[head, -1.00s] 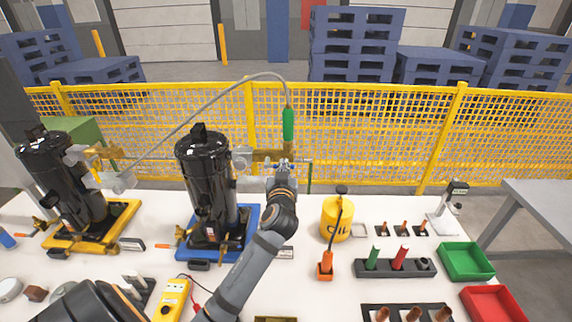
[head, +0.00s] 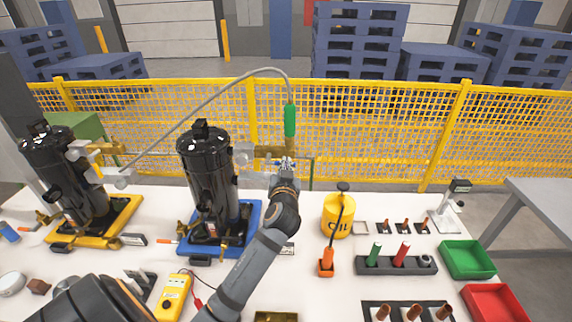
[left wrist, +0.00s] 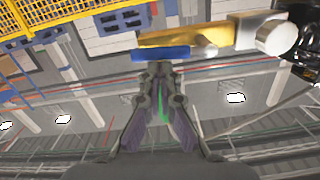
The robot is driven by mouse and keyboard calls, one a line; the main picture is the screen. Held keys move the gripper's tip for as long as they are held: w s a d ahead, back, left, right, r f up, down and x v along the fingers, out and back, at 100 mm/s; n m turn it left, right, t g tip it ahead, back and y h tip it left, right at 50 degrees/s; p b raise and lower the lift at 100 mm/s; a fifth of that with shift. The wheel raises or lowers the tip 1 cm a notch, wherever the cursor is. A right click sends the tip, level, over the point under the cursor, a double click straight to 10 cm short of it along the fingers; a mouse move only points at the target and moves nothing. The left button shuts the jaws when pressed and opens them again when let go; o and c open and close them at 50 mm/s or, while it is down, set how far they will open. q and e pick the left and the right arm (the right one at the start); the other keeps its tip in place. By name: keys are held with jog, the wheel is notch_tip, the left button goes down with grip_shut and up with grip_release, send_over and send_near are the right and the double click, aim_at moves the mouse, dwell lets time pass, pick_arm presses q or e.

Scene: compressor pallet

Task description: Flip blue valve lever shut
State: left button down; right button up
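A blue valve lever (left wrist: 160,53) lies crosswise in the left wrist view, just beyond my left fingertips. It runs alongside the brass valve body (left wrist: 196,40), which also shows in the head view (head: 268,152) beside the middle black compressor tank (head: 208,172). My left gripper (left wrist: 160,70) has its fingertips together, with nothing visible gripped between them. The tips are at the lever's near edge; I cannot tell whether they touch it. In the head view my left gripper (head: 287,165) is just below the valve and hides the lever. My right gripper is not in view.
A grey hose with a green grip (head: 290,120) rises above the valve. A second black tank (head: 65,180) stands on a yellow base at left. A yellow oil can (head: 337,215), tool holders, a green bin (head: 467,259) and a red bin (head: 497,303) occupy the right side.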

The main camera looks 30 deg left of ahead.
pick_arm(q)
jog(key=s+a+f+m, duration=0.2)
jog(key=f+m, duration=0.5)
jog(key=m, duration=0.9)
jog(key=shift+a+y, duration=0.4)
jog(key=shift+a, duration=0.15)
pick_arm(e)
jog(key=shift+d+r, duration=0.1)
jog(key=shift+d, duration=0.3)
